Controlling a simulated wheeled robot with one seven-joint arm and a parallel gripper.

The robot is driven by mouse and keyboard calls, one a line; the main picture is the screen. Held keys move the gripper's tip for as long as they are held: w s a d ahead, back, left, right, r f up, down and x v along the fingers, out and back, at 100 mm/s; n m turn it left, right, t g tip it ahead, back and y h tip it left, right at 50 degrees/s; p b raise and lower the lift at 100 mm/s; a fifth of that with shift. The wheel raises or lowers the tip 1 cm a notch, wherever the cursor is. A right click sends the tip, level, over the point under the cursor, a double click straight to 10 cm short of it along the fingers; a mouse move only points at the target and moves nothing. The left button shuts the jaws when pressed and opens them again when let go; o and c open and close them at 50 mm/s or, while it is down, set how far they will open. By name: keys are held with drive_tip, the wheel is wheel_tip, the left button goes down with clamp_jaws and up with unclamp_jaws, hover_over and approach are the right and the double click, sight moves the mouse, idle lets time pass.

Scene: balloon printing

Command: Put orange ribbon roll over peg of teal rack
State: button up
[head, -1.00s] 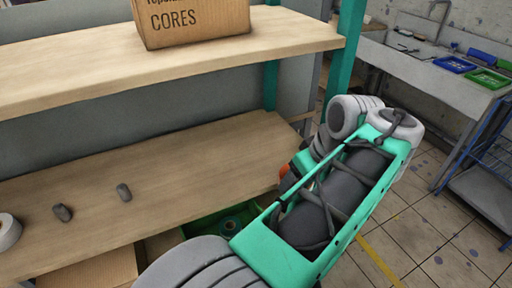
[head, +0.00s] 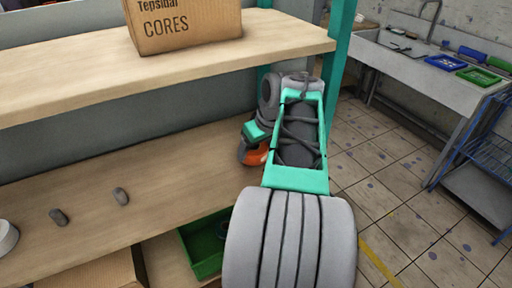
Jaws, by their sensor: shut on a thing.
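The orange ribbon roll (head: 256,156) shows in the head view just above the right part of the rack's lower wooden shelf. My gripper (head: 246,149) is shut on it; the fingers are small and partly hidden by my wrist and the roll. The teal rack has a teal post (head: 340,45) at the right and wooden shelves. Two short grey pegs, a left one (head: 59,217) and a right one (head: 120,196), stand bare on the lower shelf, well to the left of my gripper.
A white roll (head: 6,238) sits at the left edge of the lower shelf (head: 160,165). The upper shelf (head: 270,40) with a cardboard box (head: 185,24) overhangs it. A green bin (head: 207,255) and an open carton (head: 100,272) are below. Shelf space between roll and pegs is clear.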

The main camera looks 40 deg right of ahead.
sight(260, 152)
drive_tip(key=shift+f, duration=0.15)
drive_tip(key=o, duration=1.5)
drive_tip(key=shift+c, duration=0.2)
drive_tip(key=shift+r, duration=0.35)
drive_tip(key=v, duration=0.3)
drive_tip(key=shift+s+f, duration=0.15)
drive_tip(key=shift+s, duration=0.15)
drive_tip(key=s+a, duration=0.1)
drive_tip(key=s, duration=1)
drive_tip(key=shift+a+b, duration=0.4)
drive_tip(key=shift+s+f, duration=0.1)
